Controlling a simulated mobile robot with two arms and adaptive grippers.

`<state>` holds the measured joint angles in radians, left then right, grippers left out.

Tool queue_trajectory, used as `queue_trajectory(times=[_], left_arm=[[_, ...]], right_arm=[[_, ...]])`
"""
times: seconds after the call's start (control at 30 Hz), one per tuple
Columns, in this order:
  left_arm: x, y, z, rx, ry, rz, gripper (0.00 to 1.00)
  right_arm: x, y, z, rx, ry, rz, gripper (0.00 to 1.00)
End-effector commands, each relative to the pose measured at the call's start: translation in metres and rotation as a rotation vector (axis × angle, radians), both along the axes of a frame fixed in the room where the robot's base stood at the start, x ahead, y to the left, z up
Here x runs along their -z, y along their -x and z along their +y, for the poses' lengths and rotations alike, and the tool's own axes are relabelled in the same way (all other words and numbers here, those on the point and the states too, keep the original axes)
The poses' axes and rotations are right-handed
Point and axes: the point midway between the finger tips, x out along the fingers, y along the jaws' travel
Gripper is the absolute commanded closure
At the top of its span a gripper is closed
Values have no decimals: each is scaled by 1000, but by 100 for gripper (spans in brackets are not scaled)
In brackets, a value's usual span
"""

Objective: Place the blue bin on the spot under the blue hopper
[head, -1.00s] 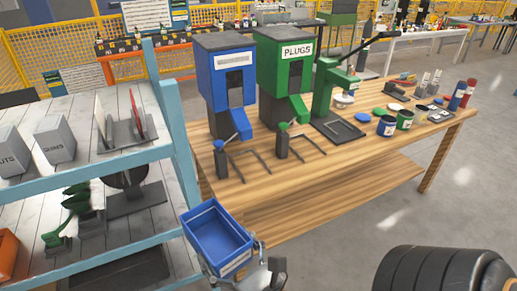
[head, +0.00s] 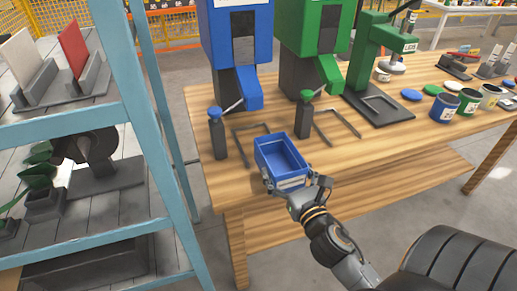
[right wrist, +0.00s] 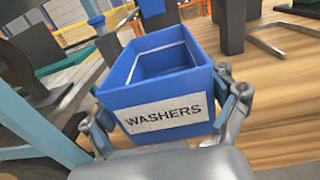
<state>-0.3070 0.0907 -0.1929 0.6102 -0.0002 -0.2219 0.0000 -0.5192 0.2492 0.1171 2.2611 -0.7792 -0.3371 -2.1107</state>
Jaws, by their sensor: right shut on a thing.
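The blue bin (head: 281,160) is empty and upright. In the right wrist view the bin (right wrist: 165,85) shows a white "WASHERS" label towards me. My right gripper (head: 293,192) is shut on the bin, with a finger at each side of it. The bin is at the table's front edge, in front of the blue hopper (head: 238,45); I cannot tell whether it touches the table. A dark U-shaped frame (head: 240,148) lies on the table under the hopper's blue chute (head: 248,90), just behind and left of the bin. My left gripper is not in view.
A blue-topped dispenser post (head: 217,135) stands left of the frame. The green hopper (head: 312,40), its post (head: 303,115) and a second frame (head: 340,128) are to the right. A light-blue shelf rack (head: 150,110) stands close on the left.

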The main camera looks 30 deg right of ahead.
Motion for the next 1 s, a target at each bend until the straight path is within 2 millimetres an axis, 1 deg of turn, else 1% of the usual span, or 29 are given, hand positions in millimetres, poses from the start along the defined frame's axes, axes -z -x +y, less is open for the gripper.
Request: queue_trajectory(times=[0.03, 0.07, 0.33, 0.5, 0.6, 0.7, 0.77, 0.83, 1.0], left_arm=[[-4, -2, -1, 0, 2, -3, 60], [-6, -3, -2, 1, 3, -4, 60], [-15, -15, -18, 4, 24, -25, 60], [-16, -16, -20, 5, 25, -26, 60], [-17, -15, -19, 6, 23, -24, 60], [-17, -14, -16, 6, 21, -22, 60], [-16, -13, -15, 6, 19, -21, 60], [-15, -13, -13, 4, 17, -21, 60], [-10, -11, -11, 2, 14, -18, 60]], right_arm=[[-5, -11, -2, -1, 1, -6, 53], [-6, -18, -4, 0, 2, -6, 53], [-5, -90, -20, 0, 0, -5, 53], [-4, -133, -30, 1, 0, -3, 53], [-3, -151, -33, 0, -1, -2, 53], [-3, -162, -36, 0, 0, -2, 53], [-2, -165, -36, -1, 0, -1, 53], [5, -166, -36, 0, -3, 0, 53], [29, -166, -36, 0, -5, 2, 53]])
